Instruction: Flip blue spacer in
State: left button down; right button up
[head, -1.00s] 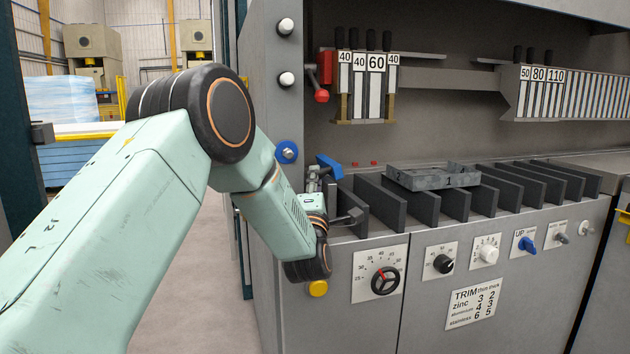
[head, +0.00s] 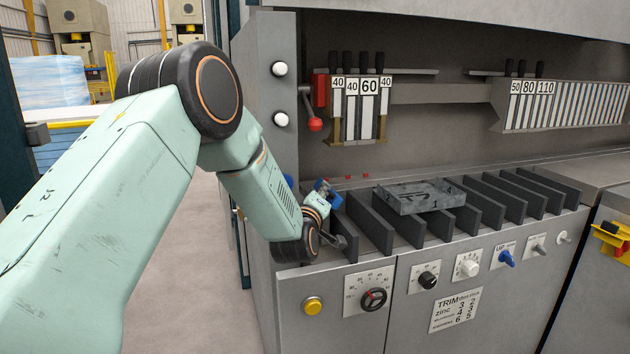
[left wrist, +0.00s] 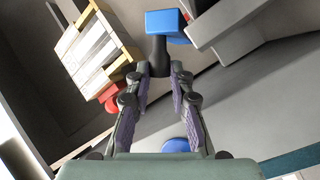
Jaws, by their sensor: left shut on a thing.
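In the left wrist view the blue block (left wrist: 166,24) sits on a dark stem just beyond my fingers. My left gripper (head: 320,188) is partly hidden by its own wrist in the head view. In the left wrist view the left gripper (left wrist: 160,72) is shut on the stem of the blue spacer. My right gripper is not in view.
Dark upright plates (head: 369,227) line the ledge, with a grey tray-like frame (head: 408,203) on top. A red-knobbed lever (head: 314,124) and numbered tools (head: 368,88) are above. A yellow button (head: 313,306) and dials are on the front panel. Open floor lies left.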

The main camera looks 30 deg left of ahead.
pick_arm(q)
jog(key=shift+w+d+r+m+g+y+p, duration=0.15)
jog(key=shift+w+d+m+g+p, duration=0.75)
jog(key=shift+p, duration=1.5)
jog(key=shift+w+d+m+g+y+p, duration=0.15)
jog(key=shift+w+m+g+p, duration=0.2)
jog(key=shift+m+g+p, duration=1.25)
jog(key=shift+w+d+r+m+g+y+p, duration=0.1)
jog(key=shift+w+d+m+g+p, duration=0.45)
jog(key=shift+m+p, duration=1.8)
jog(key=shift+w+n+p, duration=0.1)
jog(key=shift+n+p, duration=0.75)
jog(key=c, duration=1.2)
grip_release()
jog(key=shift+f, duration=0.1)
jog(key=v, duration=1.2)
jog(key=shift+a, duration=0.1)
